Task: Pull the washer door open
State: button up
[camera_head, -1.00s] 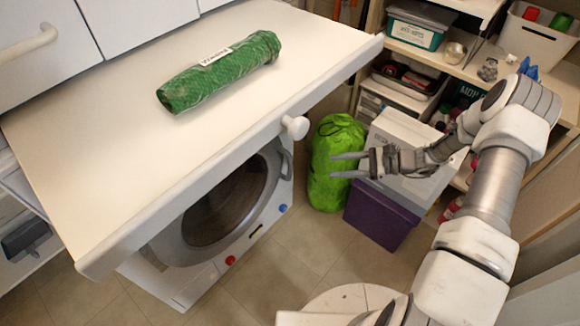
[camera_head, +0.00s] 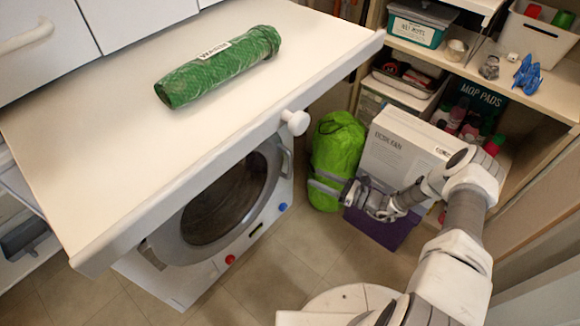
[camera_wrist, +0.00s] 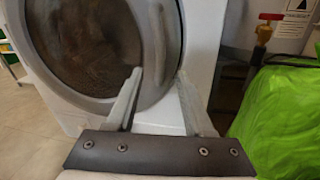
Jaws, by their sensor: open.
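The white washer (camera_head: 185,285) stands under the counter, and its round dark-glass door (camera_head: 225,200) looks shut. The door's handle (camera_head: 286,160) is at the right side of its rim. My gripper (camera_head: 314,180) is open and empty, low in front of the green bag and to the right of the handle, apart from it. In the wrist view the door (camera_wrist: 85,45) fills the upper left. The handle (camera_wrist: 158,40) rises just beyond my two spread fingertips (camera_wrist: 159,74), nearly in line with the gap between them.
The counter (camera_head: 110,130) with a white knob (camera_head: 295,122) overhangs the washer. A green wrapped roll (camera_head: 220,67) lies on it. A bright green bag (camera_head: 337,145), a white fan box (camera_head: 405,145) and a purple bin (camera_head: 385,230) stand close right. Floor in front is clear.

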aim_at(290, 167)
jog(key=b+x, duration=0.1)
jog(key=x, duration=1)
jog(key=shift+b, duration=0.4)
grip_shut()
jog(key=shift+s, duration=0.1)
dwell(0.6)
